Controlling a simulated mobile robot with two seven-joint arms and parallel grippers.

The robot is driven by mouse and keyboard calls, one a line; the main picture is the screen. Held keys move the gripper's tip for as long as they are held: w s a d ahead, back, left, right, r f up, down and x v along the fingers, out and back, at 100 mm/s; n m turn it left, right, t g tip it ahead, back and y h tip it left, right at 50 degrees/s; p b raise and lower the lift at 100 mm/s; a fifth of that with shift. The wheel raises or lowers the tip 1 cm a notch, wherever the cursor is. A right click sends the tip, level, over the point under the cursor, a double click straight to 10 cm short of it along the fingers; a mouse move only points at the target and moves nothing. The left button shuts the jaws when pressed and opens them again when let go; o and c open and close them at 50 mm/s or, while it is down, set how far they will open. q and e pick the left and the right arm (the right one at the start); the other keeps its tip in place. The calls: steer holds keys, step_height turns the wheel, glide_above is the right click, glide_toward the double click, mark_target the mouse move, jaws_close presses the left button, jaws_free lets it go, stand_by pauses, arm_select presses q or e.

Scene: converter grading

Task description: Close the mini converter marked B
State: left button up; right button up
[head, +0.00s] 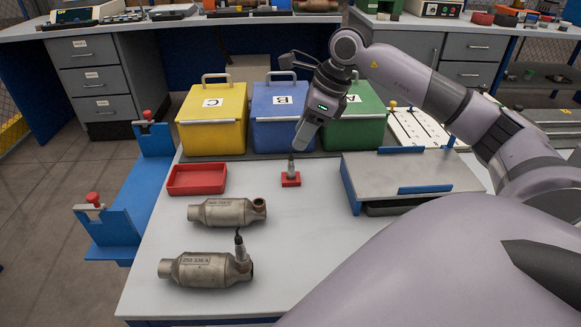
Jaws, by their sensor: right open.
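Two metal converters lie on their sides on the white table. The far converter (222,212) has an open round port at its right end. The near converter (200,269) has a sensor (240,246) with a dark lead standing upright in its right end. Both carry small stamped labels; I cannot read clearly which is marked B. Another sensor (291,168) stands upright in a small red holder (291,181). My right gripper (298,146) points down, open, just above this sensor; its fingertips partly hide each other. My left gripper is not in view.
Lidded boxes stand at the back: yellow C (212,130), blue B (283,130) and green A (362,128). A red tray (197,180) is at left. A grey platform with blue strips (410,172) is at right. The table middle is clear.

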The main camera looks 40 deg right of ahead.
mark_target(291, 164)
steer(key=shift+x, duration=0.9)
steer(key=shift+w+p+x, duration=0.15)
steer(key=shift+x, duration=1.15)
steer(key=shift+w+p+x, duration=0.1)
steer(key=shift+p+x, duration=0.05)
steer(key=shift+x, duration=1.15)
steer(key=shift+d, duration=0.1)
steer(key=shift+r, duration=0.1)
jaws_close()
